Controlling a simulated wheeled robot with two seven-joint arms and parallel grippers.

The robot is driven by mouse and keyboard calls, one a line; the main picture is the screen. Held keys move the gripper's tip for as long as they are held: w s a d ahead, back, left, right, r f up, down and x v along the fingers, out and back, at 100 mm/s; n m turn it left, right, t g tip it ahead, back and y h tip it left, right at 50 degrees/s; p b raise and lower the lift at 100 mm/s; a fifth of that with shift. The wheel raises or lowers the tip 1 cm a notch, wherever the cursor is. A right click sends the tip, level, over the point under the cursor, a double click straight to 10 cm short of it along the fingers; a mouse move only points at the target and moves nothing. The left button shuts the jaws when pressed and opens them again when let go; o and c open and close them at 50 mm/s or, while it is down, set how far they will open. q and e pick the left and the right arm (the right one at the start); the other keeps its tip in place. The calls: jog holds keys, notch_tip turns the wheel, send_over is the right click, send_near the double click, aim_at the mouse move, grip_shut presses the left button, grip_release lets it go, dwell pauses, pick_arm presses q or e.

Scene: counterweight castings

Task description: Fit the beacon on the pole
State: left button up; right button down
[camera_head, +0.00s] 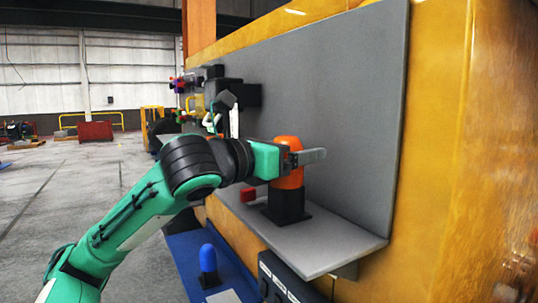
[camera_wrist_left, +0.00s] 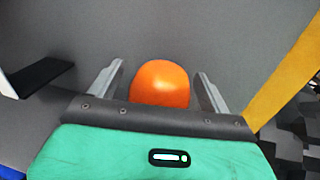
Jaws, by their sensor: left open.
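The orange beacon (camera_head: 291,178) has a rounded top and sits upright on a short black post with a square foot (camera_head: 286,204), on the grey shelf (camera_head: 318,246). My left gripper (camera_head: 308,156) is level with the beacon's upper part, with one finger in front of it. In the left wrist view the beacon's orange dome (camera_wrist_left: 160,82) lies between the two open fingers of the left gripper (camera_wrist_left: 161,70), with a gap visible on each side. The far finger is mostly hidden in the head view. My right gripper is not in view.
A grey upright panel (camera_head: 345,110) stands behind the shelf on a yellow body (camera_head: 440,120). A small red block (camera_head: 248,194) is left of the post. Below, a blue rounded piece (camera_head: 208,258) stands on a blue surface. Open floor lies left.

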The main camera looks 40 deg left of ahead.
pick_arm(q)
jog(key=b+v, duration=0.5)
jog(key=v, duration=0.8)
jog(key=shift+s, duration=0.25)
